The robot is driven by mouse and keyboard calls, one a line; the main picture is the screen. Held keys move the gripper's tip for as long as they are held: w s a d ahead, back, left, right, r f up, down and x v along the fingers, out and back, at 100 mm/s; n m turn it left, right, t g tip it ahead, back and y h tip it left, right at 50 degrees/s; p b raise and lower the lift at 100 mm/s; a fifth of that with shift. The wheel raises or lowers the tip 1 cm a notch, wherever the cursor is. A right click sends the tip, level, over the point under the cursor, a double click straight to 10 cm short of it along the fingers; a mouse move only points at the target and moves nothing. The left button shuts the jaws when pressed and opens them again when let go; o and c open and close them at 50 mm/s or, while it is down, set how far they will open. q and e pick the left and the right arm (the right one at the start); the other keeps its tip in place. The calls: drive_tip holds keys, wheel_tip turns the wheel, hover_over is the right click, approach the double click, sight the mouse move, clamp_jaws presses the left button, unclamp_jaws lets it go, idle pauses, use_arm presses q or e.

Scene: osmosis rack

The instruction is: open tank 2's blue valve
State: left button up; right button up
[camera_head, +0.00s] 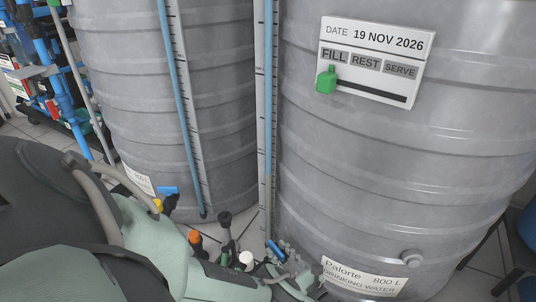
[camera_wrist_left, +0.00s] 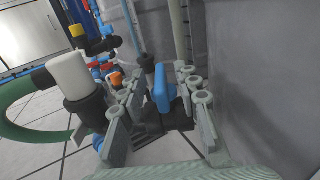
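A small blue valve handle (camera_head: 276,249) shows low beside the right grey tank (camera_head: 400,170), whose label reads "Palorte 800 L drinking water". No tank number is readable. In the left wrist view the blue handle (camera_wrist_left: 162,90) stands upright on a dark valve body. My left gripper (camera_head: 290,273) is at this handle, its fingers (camera_wrist_left: 160,100) apart on either side of it, with a visible gap on the left. I cannot tell whether the right finger touches it. Another blue handle (camera_head: 168,190) sits low at the left tank (camera_head: 190,120). My right gripper is not in view.
A white-capped fitting (camera_wrist_left: 70,75) with a green hose (camera_wrist_left: 35,130) stands left of my left gripper. An orange cap (camera_head: 195,237) and black handles (camera_head: 225,220) are close to my left arm. The right tank's wall is close on the right. Blue pipes (camera_head: 60,90) stand at the far left.

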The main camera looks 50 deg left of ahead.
use_arm(q)
drive_tip(key=w+a, duration=0.1)
drive_tip(key=a, duration=0.5)
drive_tip(key=shift+c, duration=0.5)
clamp_jaws()
